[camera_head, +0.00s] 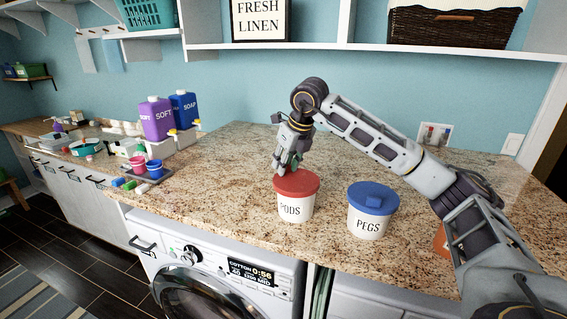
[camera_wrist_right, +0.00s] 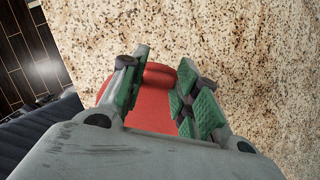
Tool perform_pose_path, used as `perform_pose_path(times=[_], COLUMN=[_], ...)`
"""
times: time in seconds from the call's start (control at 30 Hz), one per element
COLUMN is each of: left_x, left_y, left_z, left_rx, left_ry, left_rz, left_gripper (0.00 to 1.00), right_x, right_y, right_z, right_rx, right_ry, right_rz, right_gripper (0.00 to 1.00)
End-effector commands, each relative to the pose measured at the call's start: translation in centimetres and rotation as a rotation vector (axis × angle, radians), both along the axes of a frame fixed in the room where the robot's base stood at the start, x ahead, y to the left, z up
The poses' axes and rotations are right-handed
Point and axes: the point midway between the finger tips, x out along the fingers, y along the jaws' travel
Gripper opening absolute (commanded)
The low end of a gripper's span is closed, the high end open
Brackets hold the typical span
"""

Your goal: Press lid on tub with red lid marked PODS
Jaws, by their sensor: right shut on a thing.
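The white tub marked PODS (camera_head: 293,211) stands upright on the granite counter near its front edge. Its red lid (camera_head: 297,186) lies on the tub's top; I cannot tell whether it is fully seated. My right gripper (camera_head: 287,165) reaches down from above at the lid's back left. The gripper body hides part of the lid there. My left gripper is not in view.
A white PEGS tub (camera_head: 367,223) with a blue lid (camera_head: 372,197) stands just right. An orange thing (camera_head: 440,240) is partly hidden behind my right arm. Purple SOFT (camera_head: 157,118) and blue SOAP (camera_head: 184,108) bottles stand left. The counter's middle (camera_head: 225,165) is clear.

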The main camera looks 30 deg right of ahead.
Motion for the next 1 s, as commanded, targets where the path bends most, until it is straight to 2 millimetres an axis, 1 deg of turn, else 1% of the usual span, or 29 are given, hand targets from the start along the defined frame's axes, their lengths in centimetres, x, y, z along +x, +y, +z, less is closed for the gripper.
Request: perform_pose_path(times=[0.03, 0.27, 0.3, 0.47, 0.7, 0.87, 1.0], left_x=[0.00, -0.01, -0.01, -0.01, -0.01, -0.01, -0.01], left_y=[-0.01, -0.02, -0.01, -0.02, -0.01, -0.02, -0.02], left_z=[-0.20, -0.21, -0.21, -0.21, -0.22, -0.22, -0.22], left_rx=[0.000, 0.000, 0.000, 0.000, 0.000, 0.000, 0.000], left_ry=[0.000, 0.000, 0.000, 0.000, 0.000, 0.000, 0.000], left_rz=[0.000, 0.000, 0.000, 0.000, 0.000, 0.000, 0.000], left_gripper=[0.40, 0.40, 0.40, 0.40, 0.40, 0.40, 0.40], right_x=[-0.02, -0.02, -0.02, -0.02, -0.02, -0.01, -0.01], right_y=[0.30, 0.32, 0.32, 0.32, 0.31, 0.30, 0.30], right_z=[-0.67, -0.68, -0.68, -0.69, -0.70, -0.71, -0.71], right_rx=[0.002, 0.002, 0.002, 0.002, 0.001, 0.001, 0.001], right_ry=[0.008, 0.008, 0.008, 0.008, 0.008, 0.008, 0.008], right_rz=[0.006, 0.006, 0.006, 0.006, 0.005, 0.005, 0.005], right_gripper=[0.11, 0.11, 0.35, 0.56, 0.56, 0.77, 0.78])
